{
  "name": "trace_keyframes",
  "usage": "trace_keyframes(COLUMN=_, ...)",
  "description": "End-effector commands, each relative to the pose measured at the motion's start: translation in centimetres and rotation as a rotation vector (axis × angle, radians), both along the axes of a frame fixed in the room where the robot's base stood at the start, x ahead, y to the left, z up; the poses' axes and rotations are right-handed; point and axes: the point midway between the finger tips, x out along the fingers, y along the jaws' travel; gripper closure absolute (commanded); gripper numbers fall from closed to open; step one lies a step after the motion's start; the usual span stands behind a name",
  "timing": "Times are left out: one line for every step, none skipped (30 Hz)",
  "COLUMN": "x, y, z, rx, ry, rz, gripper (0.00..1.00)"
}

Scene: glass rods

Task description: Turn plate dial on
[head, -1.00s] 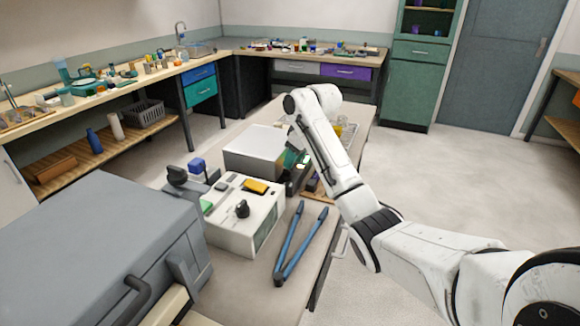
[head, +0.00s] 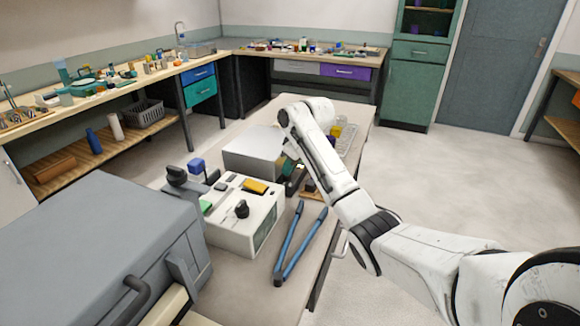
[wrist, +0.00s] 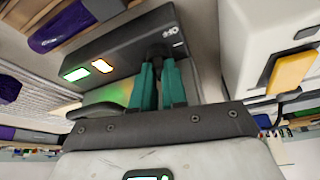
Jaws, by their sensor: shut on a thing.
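The plate (wrist: 115,48) is a dark unit with a small green-lit panel and an orange-lit panel on its front, under my wrist in the wrist view. White lettering beside the dial appears upside down and looks like "OFF". The dial (wrist: 158,50) is a dark knob on that front. My gripper (wrist: 159,68) has teal fingers closed around the dial, which they partly hide, so its pointing direction is unclear. In the head view, a bit of the dark plate (head: 296,187) shows below my arm, which hides most of the gripper.
A cream box (head: 245,222) with a black knob and yellow switch stands left of the plate. A grey-topped box (head: 250,150) is behind it. Blue-handled tongs (head: 290,255) lie in front. A large grey machine (head: 100,245) fills the lower left. Floor is clear at right.

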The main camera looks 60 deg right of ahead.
Motion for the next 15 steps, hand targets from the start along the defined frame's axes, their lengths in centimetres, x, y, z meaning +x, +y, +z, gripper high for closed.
trace_keyframes(x=0.01, y=0.01, z=0.01, rx=0.000, ry=0.000, rz=0.000, gripper=0.99)
trace_keyframes(x=0.01, y=0.01, z=0.01, rx=0.000, ry=0.000, rz=0.000, gripper=1.00)
trace_keyframes(x=0.01, y=0.01, z=0.01, rx=0.000, ry=0.000, rz=0.000, gripper=1.00)
trace_keyframes(x=0.01, y=0.01, z=0.01, rx=0.000, ry=0.000, rz=0.000, gripper=1.00)
trace_keyframes(x=0.00, y=0.02, z=0.02, rx=0.000, ry=0.000, rz=0.000, gripper=1.00)
trace_keyframes(x=0.00, y=0.02, z=0.02, rx=0.000, ry=0.000, rz=0.000, gripper=1.00)
trace_keyframes(x=0.00, y=0.02, z=0.02, rx=0.000, ry=0.000, rz=0.000, gripper=1.00)
trace_keyframes(x=0.01, y=0.02, z=0.03, rx=0.000, ry=0.000, rz=0.000, gripper=1.00)
trace_keyframes(x=0.02, y=0.03, z=0.07, rx=0.001, ry=0.000, rz=-0.002, gripper=1.00)
trace_keyframes(x=0.03, y=0.06, z=0.13, rx=0.000, ry=0.000, rz=-0.006, gripper=1.00)
trace_keyframes(x=0.05, y=0.08, z=0.20, rx=0.001, ry=0.001, rz=-0.013, gripper=1.00)
trace_keyframes(x=0.10, y=0.16, z=0.32, rx=0.003, ry=0.001, rz=-0.027, gripper=1.00)
trace_keyframes(x=0.15, y=0.20, z=0.41, rx=0.003, ry=0.001, rz=-0.040, gripper=1.00)
trace_keyframes(x=0.15, y=0.23, z=0.49, rx=0.002, ry=0.002, rz=-0.058, gripper=1.00)
trace_keyframes(x=0.16, y=0.29, z=0.52, rx=0.004, ry=0.001, rz=-0.084, gripper=1.00)
